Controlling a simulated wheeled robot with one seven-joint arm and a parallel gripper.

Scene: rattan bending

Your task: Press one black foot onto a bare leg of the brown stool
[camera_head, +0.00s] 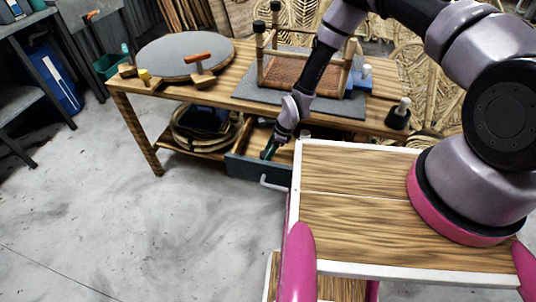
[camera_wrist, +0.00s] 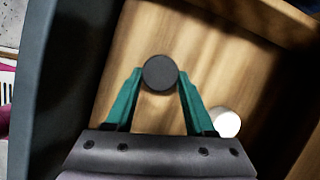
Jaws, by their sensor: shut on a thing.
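The brown stool (camera_head: 283,75) lies upside down on the worktable, legs up, with a woven brown seat. Two left legs carry black feet (camera_head: 259,27). A right leg (camera_head: 349,55) has a pale, bare top; the remaining leg is hidden behind my arm. My gripper (camera_head: 268,151) reaches down into an open drawer under the table. In the wrist view its green fingertips (camera_wrist: 160,76) are shut on a round black foot (camera_wrist: 160,73), over the wooden drawer floor. The foot is hidden in the head view.
The dark-fronted drawer (camera_head: 257,169) surrounds my gripper; its walls are close in the wrist view. A white round thing (camera_wrist: 226,122) lies by the right finger. The table (camera_head: 150,95) also holds a grey disc (camera_head: 165,57), a hammer-like tool (camera_head: 199,68) and a dark-based peg (camera_head: 399,115).

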